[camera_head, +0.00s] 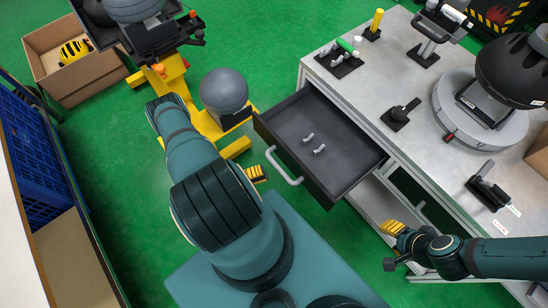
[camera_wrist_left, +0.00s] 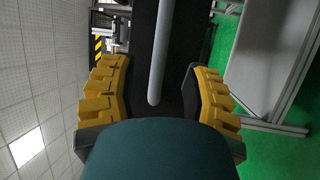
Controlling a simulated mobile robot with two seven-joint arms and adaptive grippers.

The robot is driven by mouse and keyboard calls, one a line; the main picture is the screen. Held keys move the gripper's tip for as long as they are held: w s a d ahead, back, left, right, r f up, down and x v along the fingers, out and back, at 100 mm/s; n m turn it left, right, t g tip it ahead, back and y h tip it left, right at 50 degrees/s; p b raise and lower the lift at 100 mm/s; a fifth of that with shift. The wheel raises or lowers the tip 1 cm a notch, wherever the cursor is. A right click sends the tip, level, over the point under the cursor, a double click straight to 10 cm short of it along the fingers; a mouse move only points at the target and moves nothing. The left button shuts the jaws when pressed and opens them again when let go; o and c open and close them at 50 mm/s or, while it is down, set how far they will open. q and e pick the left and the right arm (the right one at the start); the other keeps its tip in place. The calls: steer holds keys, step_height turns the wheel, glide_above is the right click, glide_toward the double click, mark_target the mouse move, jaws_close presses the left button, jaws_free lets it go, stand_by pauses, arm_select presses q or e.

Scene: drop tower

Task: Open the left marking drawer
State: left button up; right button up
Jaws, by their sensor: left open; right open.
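The dark grey drawer (camera_head: 318,187) stands pulled out from the left end of the workbench, its inside visible. Two small light metal pieces (camera_head: 314,143) lie in it. Its light bar handle (camera_head: 284,168) is on the front; in the left wrist view the handle (camera_wrist_left: 160,55) shows between the yellow fingers. My left gripper (camera_head: 257,174) is open just left of the handle in the head view; whether it touches the handle I cannot tell. It also shows in the left wrist view (camera_wrist_left: 158,95). My right gripper (camera_head: 393,229) is open and empty beside the bench's front.
The workbench top (camera_head: 375,75) carries a round device (camera_head: 482,110), black fixtures (camera_head: 400,114) and a yellow cylinder (camera_head: 376,22). A yellow stand with a grey ball (camera_head: 224,90) is close behind my left arm. A cardboard box (camera_head: 85,78) and blue crate (camera_head: 30,150) are at left.

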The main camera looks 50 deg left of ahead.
arm_select(q)
steer(key=v, duration=0.6)
arm_select(e)
steer(key=shift+s, duration=0.1)
stand_by(0.5)
